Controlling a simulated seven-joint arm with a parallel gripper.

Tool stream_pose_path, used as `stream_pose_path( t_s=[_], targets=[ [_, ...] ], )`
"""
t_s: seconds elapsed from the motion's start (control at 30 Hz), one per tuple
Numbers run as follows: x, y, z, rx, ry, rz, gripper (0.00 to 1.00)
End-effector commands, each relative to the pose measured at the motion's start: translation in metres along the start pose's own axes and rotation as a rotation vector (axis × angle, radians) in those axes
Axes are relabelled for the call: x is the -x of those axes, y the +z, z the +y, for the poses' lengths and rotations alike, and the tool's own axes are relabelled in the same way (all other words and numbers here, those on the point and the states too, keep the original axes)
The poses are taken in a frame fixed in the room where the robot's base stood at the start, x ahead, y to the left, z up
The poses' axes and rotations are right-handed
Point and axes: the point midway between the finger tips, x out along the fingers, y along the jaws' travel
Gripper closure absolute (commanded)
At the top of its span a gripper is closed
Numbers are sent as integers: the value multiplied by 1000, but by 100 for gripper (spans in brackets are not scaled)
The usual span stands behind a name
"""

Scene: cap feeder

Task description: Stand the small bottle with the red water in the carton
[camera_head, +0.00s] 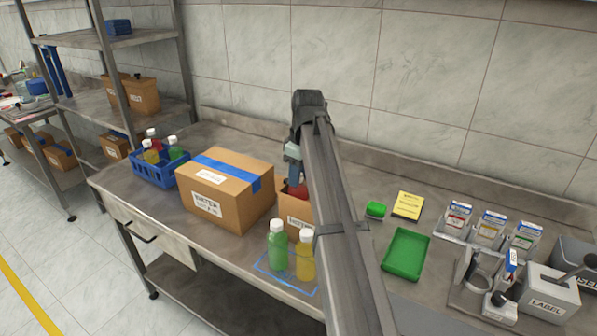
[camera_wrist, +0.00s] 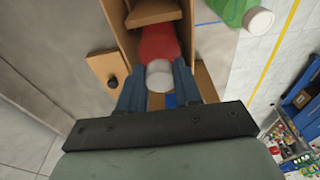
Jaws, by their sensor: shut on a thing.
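The small bottle with red water (camera_head: 297,188) shows partly above the open cardboard carton (camera_head: 298,224) in the head view. In the wrist view the red bottle (camera_wrist: 160,42) with its white cap (camera_wrist: 159,74) lies between the fingers and between carton walls (camera_wrist: 121,25). My gripper (camera_wrist: 157,85) is shut on the bottle near its cap. In the head view my gripper (camera_head: 293,168) is above the carton, and my arm covers the carton's right side. The bottle's base is hidden, so I cannot tell whether it touches the carton floor.
A green bottle (camera_head: 277,248) and a yellow bottle (camera_head: 305,258) stand in front of the carton. A taped closed box (camera_head: 224,200) stands left, and a blue crate (camera_head: 152,172) with bottles beyond it. A green tray (camera_head: 406,254) lies right.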

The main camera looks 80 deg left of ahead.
Motion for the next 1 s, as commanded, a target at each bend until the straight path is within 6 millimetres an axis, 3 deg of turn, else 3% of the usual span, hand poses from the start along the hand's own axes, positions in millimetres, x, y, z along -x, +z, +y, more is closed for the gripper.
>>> stream_pose_path(
  t_s=[0.5, 0.87, 0.9, 1.0],
  targets=[
    [-18, 2, 0, 0, -1, -1, 100],
    [-19, 2, 0, 0, 0, 0, 100],
    [-19, 2, 0, 0, 0, 0, 66],
    [-19, 2, 0, 0, 0, 0, 56]
  ],
)
